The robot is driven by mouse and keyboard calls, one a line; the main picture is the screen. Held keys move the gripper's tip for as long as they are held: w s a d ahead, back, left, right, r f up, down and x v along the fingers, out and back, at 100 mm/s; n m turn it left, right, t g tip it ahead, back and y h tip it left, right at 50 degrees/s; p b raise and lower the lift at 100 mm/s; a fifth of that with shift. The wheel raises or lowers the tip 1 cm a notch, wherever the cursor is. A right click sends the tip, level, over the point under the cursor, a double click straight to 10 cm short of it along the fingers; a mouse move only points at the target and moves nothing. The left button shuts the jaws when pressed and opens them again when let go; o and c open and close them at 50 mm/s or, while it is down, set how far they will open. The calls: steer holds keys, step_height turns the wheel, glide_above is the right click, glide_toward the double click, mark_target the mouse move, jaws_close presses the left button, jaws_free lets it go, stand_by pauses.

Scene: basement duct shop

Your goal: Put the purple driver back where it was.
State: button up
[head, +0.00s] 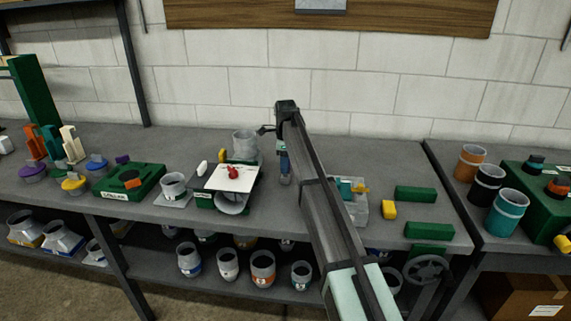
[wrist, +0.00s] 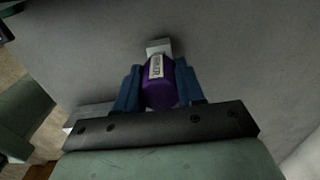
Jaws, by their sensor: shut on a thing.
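My gripper (wrist: 160,84) is shut on the purple driver (wrist: 158,93), with a blue finger on each side of its round purple body. The driver carries a pale label with dark lettering, and a light grey piece shows beyond its far end. Grey surface lies behind it in the wrist view; I cannot tell whether the driver touches it. In the head view my gripper (head: 284,167) is low over the middle of the bench, right of a white plate (head: 231,178) with a red item on it. The driver cannot be made out in the head view.
A grey cup (head: 244,144) stands behind the white plate, and another grey cup (head: 173,185) is to its left. A green box (head: 129,182) and coloured lidded pots are farther left. A grey block with teal and yellow parts (head: 352,207) and green bars (head: 429,231) are right of my arm.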

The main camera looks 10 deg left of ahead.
steer(key=shift+f, duration=0.1)
steer(key=o, duration=1)
steer(key=shift+o, duration=0.2)
step_height(320, 180, up, 12)
steer(key=shift+r, duration=0.15)
steer(key=shift+a, duration=0.1)
